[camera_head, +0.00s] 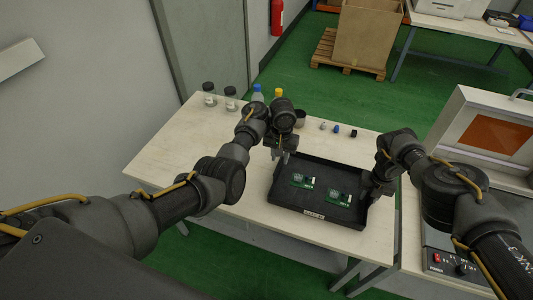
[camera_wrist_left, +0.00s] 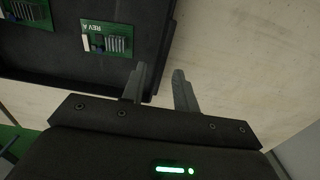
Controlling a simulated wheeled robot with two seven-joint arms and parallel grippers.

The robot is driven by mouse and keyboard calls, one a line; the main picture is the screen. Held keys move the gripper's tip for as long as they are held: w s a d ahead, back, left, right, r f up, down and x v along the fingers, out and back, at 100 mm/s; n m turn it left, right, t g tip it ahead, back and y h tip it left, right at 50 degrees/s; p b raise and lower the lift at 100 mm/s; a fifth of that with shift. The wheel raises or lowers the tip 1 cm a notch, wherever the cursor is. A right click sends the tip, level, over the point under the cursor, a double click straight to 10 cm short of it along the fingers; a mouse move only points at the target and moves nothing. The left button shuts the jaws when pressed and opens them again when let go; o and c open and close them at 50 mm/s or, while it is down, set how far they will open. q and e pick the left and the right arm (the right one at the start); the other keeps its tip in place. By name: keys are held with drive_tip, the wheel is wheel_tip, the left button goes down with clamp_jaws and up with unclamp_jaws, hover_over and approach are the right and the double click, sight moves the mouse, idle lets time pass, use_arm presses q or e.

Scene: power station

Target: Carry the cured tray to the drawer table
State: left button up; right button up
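The black tray (camera_head: 290,211) lies flat on the light wooden table and holds two green circuit boards (camera_head: 303,181) (camera_head: 338,198). A pale label sits on its near wall. My left gripper (camera_head: 280,154) is at the tray's far left corner. In the left wrist view its two fingers (camera_wrist_left: 159,72) are spread apart, one on each side of the tray's side wall (camera_wrist_left: 164,48), with a gap showing. My right gripper (camera_head: 371,192) is at the tray's right wall; its fingers are mostly hidden by my arm. I cannot tell which table is the drawer table.
Bottles (camera_head: 209,94) and a dark cup (camera_head: 299,118) stand along the table's (camera_head: 170,150) back edge, with small items (camera_head: 336,129) behind the tray. A machine with an orange window (camera_head: 495,134) is at right. Green floor, a pallet with a box (camera_head: 366,38) and another table (camera_head: 470,28) lie beyond.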

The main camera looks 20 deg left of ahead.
use_arm(q)
drive_tip(key=shift+r, duration=0.65)
use_arm(e)
drive_tip(key=shift+r, duration=0.1)
use_arm(q)
drive_tip(key=shift+a, duration=0.1)
use_arm(e)
wheel_tip(320, 180, up, 12)
drive_tip(key=shift+f, duration=0.1)
idle(0.4)
